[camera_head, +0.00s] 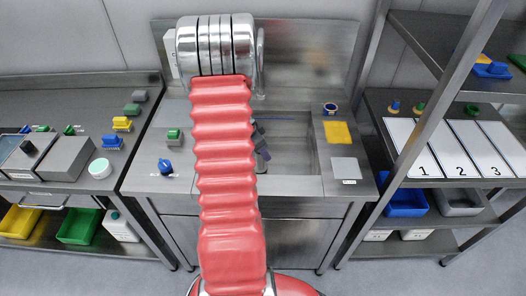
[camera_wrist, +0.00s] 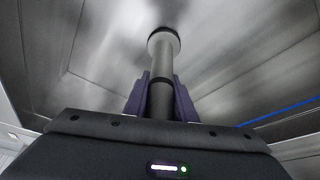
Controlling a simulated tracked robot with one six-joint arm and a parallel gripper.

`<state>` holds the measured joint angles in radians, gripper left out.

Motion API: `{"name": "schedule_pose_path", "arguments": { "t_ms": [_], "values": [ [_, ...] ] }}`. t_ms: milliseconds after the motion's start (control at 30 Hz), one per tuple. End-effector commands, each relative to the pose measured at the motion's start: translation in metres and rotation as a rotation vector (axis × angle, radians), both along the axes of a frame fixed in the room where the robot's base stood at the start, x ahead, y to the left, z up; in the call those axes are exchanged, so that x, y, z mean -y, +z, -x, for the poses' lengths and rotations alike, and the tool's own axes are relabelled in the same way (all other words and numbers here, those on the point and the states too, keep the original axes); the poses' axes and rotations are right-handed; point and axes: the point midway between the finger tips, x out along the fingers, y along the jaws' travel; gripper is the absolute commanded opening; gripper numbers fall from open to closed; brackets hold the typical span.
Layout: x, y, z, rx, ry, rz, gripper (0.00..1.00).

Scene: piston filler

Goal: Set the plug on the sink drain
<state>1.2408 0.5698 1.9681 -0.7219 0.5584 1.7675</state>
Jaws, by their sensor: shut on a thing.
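The sink basin (camera_head: 298,158) is sunk into the steel counter, behind and right of my red arm. My gripper (camera_wrist: 161,88) is over the basin, its two purple fingers shut on the grey stem of the plug (camera_wrist: 160,97). In the wrist view the stem runs away from the fingers towards a pale disc with a dark rim. I cannot tell whether that disc is the plug's own end or the drain, or whether they touch. In the head view my gripper shows small and dark beside the arm; the arm hides part of the basin, and the drain cannot be made out.
A yellow cloth (camera_head: 337,132), a grey pad (camera_head: 346,168) and a blue-rimmed round item (camera_head: 330,108) lie right of the basin. A blue knob (camera_head: 166,167) and a green-topped block (camera_head: 174,136) are on the left. A blue line (camera_wrist: 285,110) runs along the basin.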

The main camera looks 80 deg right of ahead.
Motion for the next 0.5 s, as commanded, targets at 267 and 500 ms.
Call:
{"name": "schedule_pose_path", "arguments": {
  "t_ms": [267,500],
  "values": [
    [0.0005,0.0005,0.0000,0.000,-0.001,0.002,0.00],
    [0.0003,0.0003,0.0001,0.001,-0.001,0.001,0.35]
  ]
}}
